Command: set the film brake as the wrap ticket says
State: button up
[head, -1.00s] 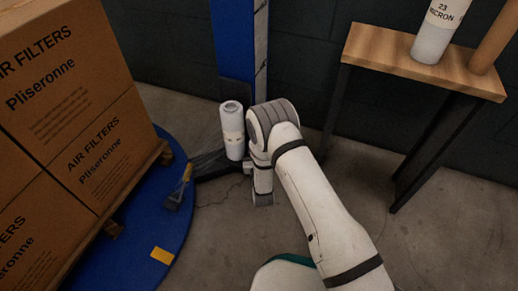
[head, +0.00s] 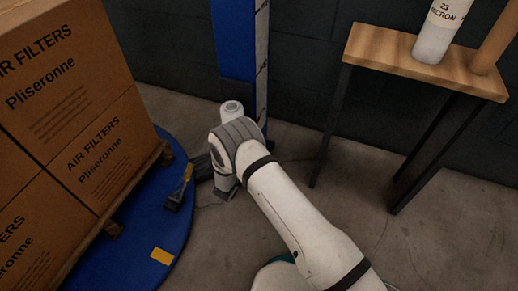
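The film brake cannot be made out, and no wrap ticket can be seen.
Cartons of air filters (head: 75,110) stand on a pallet on the blue turntable (head: 185,225) at left. At right, a wooden-topped table (head: 395,55) holds a roll marked 23 micron (head: 435,40) and a brown tube (head: 492,50).

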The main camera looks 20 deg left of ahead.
jog(key=shift+h, duration=0.3)
jog(key=o, duration=0.9)
jog(key=p+v, duration=0.3)
jog(key=v, duration=0.4)
jog(key=shift+s, duration=0.35)
